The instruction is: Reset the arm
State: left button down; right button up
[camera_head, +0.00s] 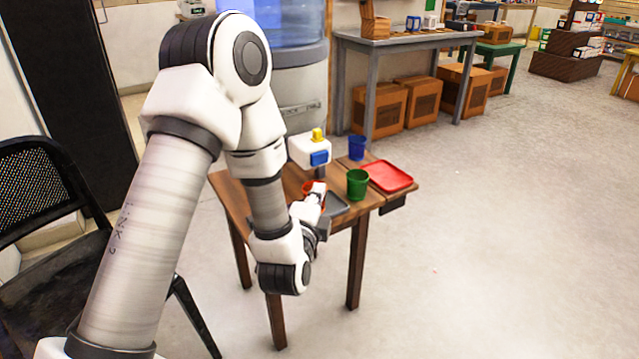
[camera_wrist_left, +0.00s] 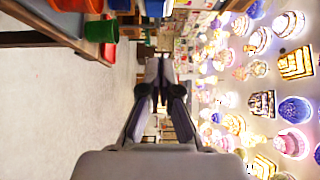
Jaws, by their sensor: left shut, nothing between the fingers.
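My left arm comes in from the left in the head view and bends down in front of a small wooden table. My left gripper (camera_head: 322,226) is small and partly hidden by its wrist there, in front of the table's near edge. In the left wrist view the dark fingers (camera_wrist_left: 160,68) are together with nothing between them. No object touches the fingertips. My right gripper is not in view.
The wooden table (camera_head: 232,190) holds a green cup (camera_head: 357,185), a blue cup (camera_head: 357,147), a red tray (camera_head: 388,176), a grey tray (camera_head: 336,207) and a white box-like object (camera_head: 303,152). A black chair (camera_head: 38,185) stands left. The floor at right is clear.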

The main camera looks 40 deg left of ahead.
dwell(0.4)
pick_arm(q)
jog(key=s+d+f+g+h, duration=0.2)
jog(key=s+f, duration=0.1)
jog(key=f, duration=0.6)
jog(key=s+d+f+g+h, duration=0.1)
jog(key=s+d+f+g, duration=0.2)
jog(key=f, duration=0.5)
jog(key=s+d+f+g+h, duration=0.15)
jog(key=s+f, duration=0.25)
jog(key=f, duration=0.5)
jog(key=s+d+f+n+g+h, duration=0.1)
jog(key=s+d+f+n+g, duration=0.1)
jog(key=s+f+n+g, duration=0.6)
jog(key=s+d+f+n+g+h, duration=0.25)
jog(key=s+n, duration=0.35)
jog(key=s, duration=0.5)
notch_tip(320, 180, up, 28)
jog(key=y+p, duration=0.1)
jog(key=p, duration=2.6)
jog(key=shift+d+f, duration=0.15)
jog(key=shift+f, duration=0.05)
